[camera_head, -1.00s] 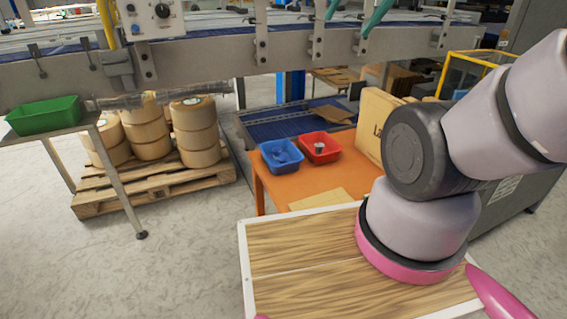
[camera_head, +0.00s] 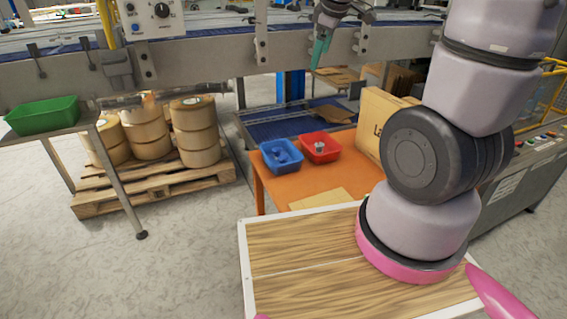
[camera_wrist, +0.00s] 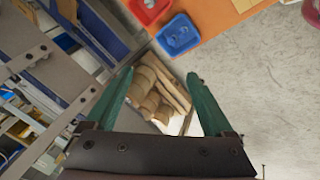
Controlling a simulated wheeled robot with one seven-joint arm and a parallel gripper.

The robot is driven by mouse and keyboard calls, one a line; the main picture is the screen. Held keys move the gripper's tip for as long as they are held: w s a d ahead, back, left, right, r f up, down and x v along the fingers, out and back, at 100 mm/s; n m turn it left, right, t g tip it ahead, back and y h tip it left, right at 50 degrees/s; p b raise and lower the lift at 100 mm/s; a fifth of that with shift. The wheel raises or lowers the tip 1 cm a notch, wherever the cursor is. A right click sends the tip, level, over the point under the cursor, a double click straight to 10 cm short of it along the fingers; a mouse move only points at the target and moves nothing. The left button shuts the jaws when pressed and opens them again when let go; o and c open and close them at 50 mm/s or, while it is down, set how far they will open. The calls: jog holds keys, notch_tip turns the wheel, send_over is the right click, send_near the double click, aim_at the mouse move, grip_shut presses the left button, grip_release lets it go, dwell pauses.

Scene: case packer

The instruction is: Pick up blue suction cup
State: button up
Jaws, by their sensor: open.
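A blue bin (camera_head: 270,165) stands on the orange table. Small blue pieces (camera_head: 284,156) lie in it, too small to tell apart; I cannot tell which is a suction cup. The blue bin (camera_wrist: 193,44) also shows at the top of the wrist view, with blue shapes (camera_wrist: 178,37) inside. My gripper (camera_head: 318,60), with teal fingers, is at the top of the head view, up and back from the bin. In the wrist view, my gripper (camera_wrist: 160,73) is open, with nothing held between its fingers. The bin lies beyond the fingertips.
A red bin (camera_head: 334,154) holding a grey piece stands beside the blue bin. A cardboard box (camera_head: 375,120) stands on the right of the orange table (camera_head: 300,186). The conveyor frame (camera_head: 200,58) crosses the back. A pallet with rolls (camera_head: 150,190) and a green bin (camera_head: 42,117) are left.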

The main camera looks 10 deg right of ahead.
jog(key=w+a+f+n, duration=0.2)
jog(key=w+f+n, duration=0.3)
jog(key=f+n, duration=0.15)
jog(key=n+g, duration=0.1)
jog(key=n, duration=1.7)
send_over(283, 158)
jog(key=s, duration=0.3)
jog(key=shift+h, duration=0.3)
jog(key=f, duration=3.1)
jog(key=shift+w+a+f, duration=0.15)
jog(key=shift+a+f, duration=0.1)
jog(key=shift+f, duration=0.05)
jog(key=shift+d+x, duration=0.1)
jog(key=shift+x, duration=1.4)
jog(key=shift+d+x, duration=0.15)
jog(key=shift+x, duration=1.35)
jog(key=shift+w+r, duration=0.1)
jog(key=shift+w, duration=0.05)
grip_shut()
jog(key=shift+r, duration=0.15)
